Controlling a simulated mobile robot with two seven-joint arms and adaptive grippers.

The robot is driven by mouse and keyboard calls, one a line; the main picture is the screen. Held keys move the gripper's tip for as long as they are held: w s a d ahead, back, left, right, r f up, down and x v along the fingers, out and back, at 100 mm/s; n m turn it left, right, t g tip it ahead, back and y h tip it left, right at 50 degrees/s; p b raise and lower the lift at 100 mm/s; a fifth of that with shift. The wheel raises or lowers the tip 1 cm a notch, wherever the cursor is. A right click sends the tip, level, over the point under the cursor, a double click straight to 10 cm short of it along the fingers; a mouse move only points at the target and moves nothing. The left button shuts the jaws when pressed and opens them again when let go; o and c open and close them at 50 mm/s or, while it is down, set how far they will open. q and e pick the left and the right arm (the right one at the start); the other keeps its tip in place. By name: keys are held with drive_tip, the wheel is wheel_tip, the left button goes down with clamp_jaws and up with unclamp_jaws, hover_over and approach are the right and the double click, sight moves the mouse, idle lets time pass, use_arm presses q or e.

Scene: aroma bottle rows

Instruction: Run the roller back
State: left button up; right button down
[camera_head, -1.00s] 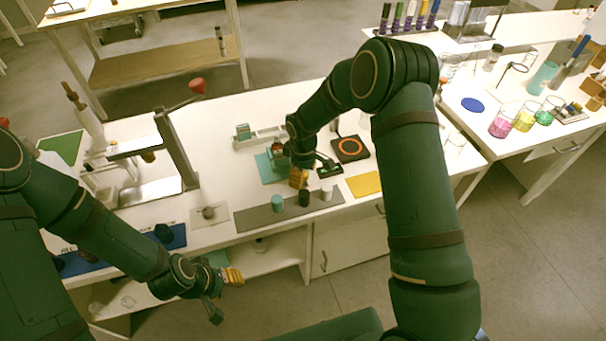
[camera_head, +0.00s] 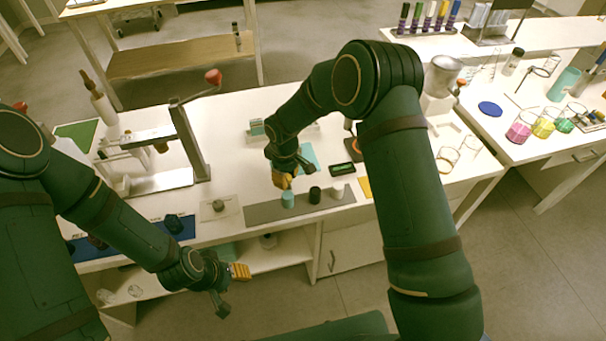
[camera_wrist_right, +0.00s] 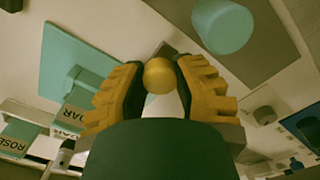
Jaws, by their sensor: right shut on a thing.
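My right gripper (camera_head: 282,180) is just above the teal cylinder (camera_head: 288,199) at the left of a grey strip (camera_head: 265,211). In the right wrist view its yellow fingers (camera_wrist_right: 160,78) are shut on a small white roller bottle (camera_wrist_right: 164,106) with an amber ball on top. The bottle's lower part is hidden by the gripper. The teal cylinder shows in that view (camera_wrist_right: 223,25), apart from the ball. A black cylinder (camera_head: 315,194) and a white one (camera_head: 338,191) stand on the strip. My left gripper (camera_head: 232,278) hangs low in front of the table; its finger gap is unclear.
A teal mat (camera_head: 309,155) lies behind the strip, with a small dark tray (camera_head: 342,169) beside it. My right arm hides part of a yellow mat (camera_head: 365,187). A press-like stand (camera_head: 188,140) with a red knob rises at left. Labelled teal blocks (camera_wrist_right: 85,90) show in the wrist view.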

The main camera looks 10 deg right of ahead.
drive_tip(key=shift+a, duration=0.25)
drive_tip(key=c, duration=0.6)
unclamp_jaws()
drive_tip(key=shift+a+f, duration=0.1)
drive_tip(key=shift+r, duration=0.3)
wheel_tip(320, 180, up, 12)
drive_tip(key=shift+f, duration=0.25)
